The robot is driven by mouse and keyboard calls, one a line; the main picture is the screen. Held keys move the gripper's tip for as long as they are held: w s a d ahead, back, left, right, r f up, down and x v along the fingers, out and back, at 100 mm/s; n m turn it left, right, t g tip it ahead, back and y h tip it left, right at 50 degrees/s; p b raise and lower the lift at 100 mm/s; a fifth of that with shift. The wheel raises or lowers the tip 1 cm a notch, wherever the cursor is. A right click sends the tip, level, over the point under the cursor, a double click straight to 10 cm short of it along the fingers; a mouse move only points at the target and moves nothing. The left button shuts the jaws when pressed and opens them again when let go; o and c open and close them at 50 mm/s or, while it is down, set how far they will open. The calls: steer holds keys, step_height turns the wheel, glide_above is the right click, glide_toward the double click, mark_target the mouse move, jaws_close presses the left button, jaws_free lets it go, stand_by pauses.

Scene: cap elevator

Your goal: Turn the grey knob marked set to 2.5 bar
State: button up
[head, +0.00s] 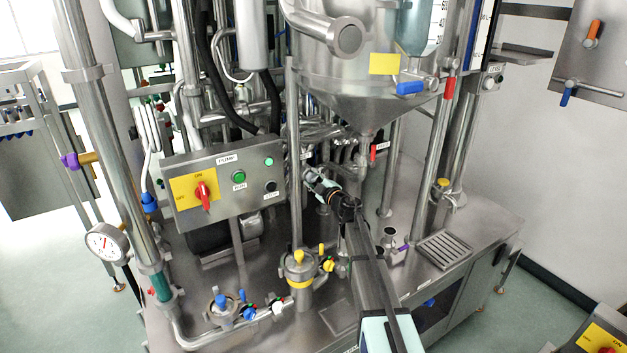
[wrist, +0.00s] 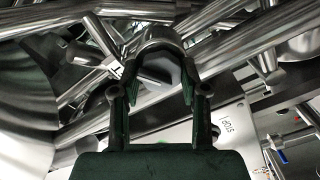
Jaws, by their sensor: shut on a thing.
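My gripper (head: 316,181) is at the pipework just right of the PUMP panel, below the steel cone tank. In the wrist view my gripper (wrist: 158,80) has its two fingers on either side of a grey rounded part (wrist: 160,40), which looks like the grey knob, and is shut on it. The part's lower face between the fingers is in shadow. No "set" marking or bar scale can be read in either view, so the knob's setting cannot be told. In the head view the knob is hidden by my gripper and the pipes.
The PUMP panel (head: 225,190) with a red switch (head: 204,196) and buttons stands close left of my gripper. Steel pipes (wrist: 235,45) crowd around it in the wrist view. A pressure gauge (head: 106,243) is at the far left. A drain grate (head: 444,249) lies right.

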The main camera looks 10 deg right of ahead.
stand_by(0.4)
steer(key=o, duration=1.1)
steer(key=v, duration=1.2)
